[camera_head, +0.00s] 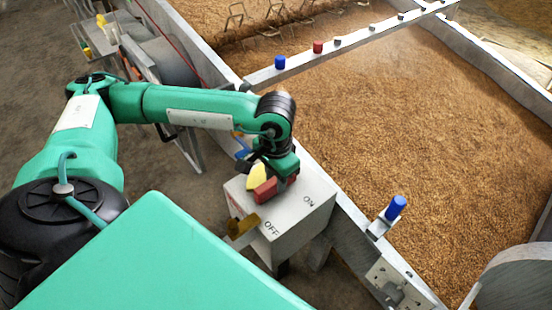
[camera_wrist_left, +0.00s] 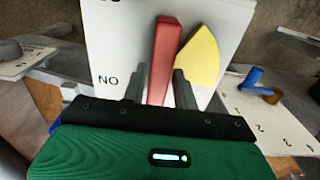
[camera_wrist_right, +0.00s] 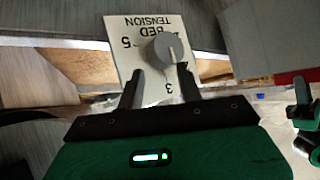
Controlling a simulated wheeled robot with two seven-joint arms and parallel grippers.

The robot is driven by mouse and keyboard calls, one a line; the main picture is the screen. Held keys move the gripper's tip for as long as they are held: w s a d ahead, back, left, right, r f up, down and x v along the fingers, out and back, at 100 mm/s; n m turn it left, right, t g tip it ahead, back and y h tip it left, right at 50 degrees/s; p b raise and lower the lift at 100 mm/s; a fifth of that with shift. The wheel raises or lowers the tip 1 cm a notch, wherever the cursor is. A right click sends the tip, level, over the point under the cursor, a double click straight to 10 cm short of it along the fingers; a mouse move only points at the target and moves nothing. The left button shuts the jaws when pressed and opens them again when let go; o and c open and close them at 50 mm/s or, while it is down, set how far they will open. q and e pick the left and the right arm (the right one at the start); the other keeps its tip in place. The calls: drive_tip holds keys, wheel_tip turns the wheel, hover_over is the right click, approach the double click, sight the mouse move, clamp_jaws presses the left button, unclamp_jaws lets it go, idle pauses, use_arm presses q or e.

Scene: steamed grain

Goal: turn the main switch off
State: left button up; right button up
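The main switch is a pale box (camera_head: 282,222) with ON and OFF lettered on its top. Its red lever (camera_head: 265,190) is partly hidden under my left gripper (camera_head: 272,178). In the left wrist view, the red lever (camera_wrist_left: 165,52) stands between my left gripper's two fingers (camera_wrist_left: 159,85), which are spread either side of it, with a gap on the right. A yellow piece (camera_wrist_left: 200,58) is beside the lever. My right gripper (camera_wrist_right: 161,75) shows only in its wrist view, open and empty, with a grey knob (camera_wrist_right: 167,47) just beyond its fingertips.
The knob's plate (camera_wrist_right: 135,35) reads BED TENSION. A large grain bed (camera_head: 400,120) lies right of the switch box. A blue knob (camera_head: 396,207) stands on the bed's near rim. A rail with blue (camera_head: 280,62) and red (camera_head: 318,46) knobs crosses the bed.

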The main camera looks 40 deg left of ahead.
use_arm(q)
drive_tip(key=shift+o, duration=1.1)
wheel_tip(320, 180, up, 14)
drive_tip(key=p, duration=0.1)
drive_tip(key=shift+p, duration=0.35)
use_arm(e)
drive_tip(key=d, duration=0.1)
drive_tip(key=s+d+g+h, duration=0.1)
drive_tip(key=d+g, duration=0.1)
drive_tip(key=shift+s+d+h, duration=0.25)
drive_tip(key=shift+h, duration=0.05)
use_arm(q)
drive_tip(key=shift+f, duration=0.15)
